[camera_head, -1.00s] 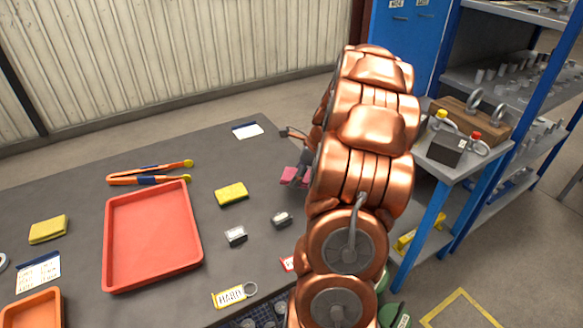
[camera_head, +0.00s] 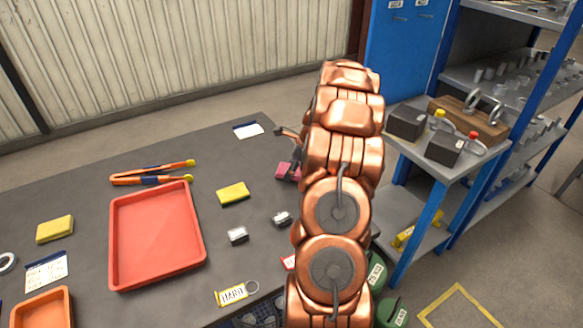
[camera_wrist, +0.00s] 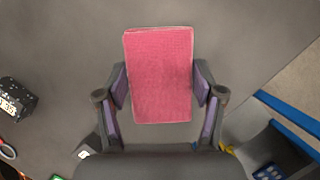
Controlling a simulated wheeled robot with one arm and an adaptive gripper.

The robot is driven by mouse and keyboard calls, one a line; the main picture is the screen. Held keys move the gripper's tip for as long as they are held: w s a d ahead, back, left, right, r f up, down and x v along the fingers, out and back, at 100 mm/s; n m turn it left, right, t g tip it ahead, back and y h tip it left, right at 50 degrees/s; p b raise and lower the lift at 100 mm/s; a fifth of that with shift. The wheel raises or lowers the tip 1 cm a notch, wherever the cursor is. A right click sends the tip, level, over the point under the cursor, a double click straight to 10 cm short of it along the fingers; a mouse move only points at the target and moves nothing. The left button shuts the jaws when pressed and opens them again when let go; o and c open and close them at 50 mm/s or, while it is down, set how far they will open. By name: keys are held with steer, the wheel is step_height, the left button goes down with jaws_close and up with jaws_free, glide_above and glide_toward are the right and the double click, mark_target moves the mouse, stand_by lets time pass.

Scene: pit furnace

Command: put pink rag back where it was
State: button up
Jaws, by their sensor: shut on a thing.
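The pink rag (camera_wrist: 159,75) is a flat rectangular block between my gripper's two fingers in the wrist view. In the head view the pink rag (camera_head: 284,171) shows at the right part of the dark table, partly hidden by my arm. My gripper (camera_wrist: 160,92) is shut on it, with a finger pad at each long side. In the head view my gripper (camera_head: 295,165) is mostly hidden behind my copper arm. I cannot tell whether the rag touches the tabletop.
A red tray (camera_head: 155,240), yellow sponges (camera_head: 233,193), orange-handled tongs (camera_head: 150,175) and small metal blocks (camera_head: 238,235) lie on the table (camera_head: 90,185). A side stand (camera_head: 455,172) with dark blocks is at the right.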

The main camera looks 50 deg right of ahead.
steer(key=shift+f, duration=0.2)
steer(key=shift+f, duration=0.1)
steer(key=o, duration=1.1)
steer(key=b+v, duration=0.3)
steer(key=v, duration=0.9)
